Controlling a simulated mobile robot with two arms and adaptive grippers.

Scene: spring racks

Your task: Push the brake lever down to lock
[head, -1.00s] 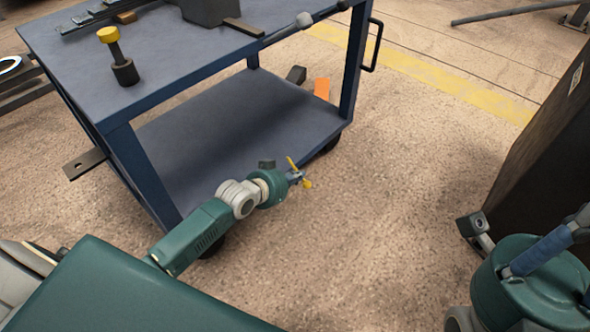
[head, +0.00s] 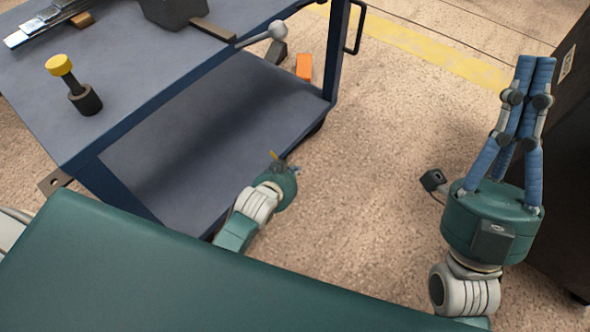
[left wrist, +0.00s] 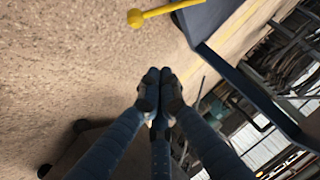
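A yellow lever with a ball knob (left wrist: 137,17) shows at the top of the left wrist view, its rod running towards the blue cart. In the head view a thin yellow piece (head: 277,156), probably this lever, shows just past my left gripper (head: 291,167). The gripper's palm hides most of it there. In the left wrist view my left gripper (left wrist: 160,76) has its fingertips together with nothing seen between them, apart from the knob in the picture. My right gripper (head: 535,62) points up at the right of the head view, fingers together and empty.
The blue cart (head: 205,95) has a lower shelf and carries a yellow-capped tool (head: 72,84) and a grey-knobbed lever (head: 275,30). An orange block (head: 303,67) is by its far corner. A dark cabinet (head: 570,130) stands close behind my right gripper. Floor between is clear.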

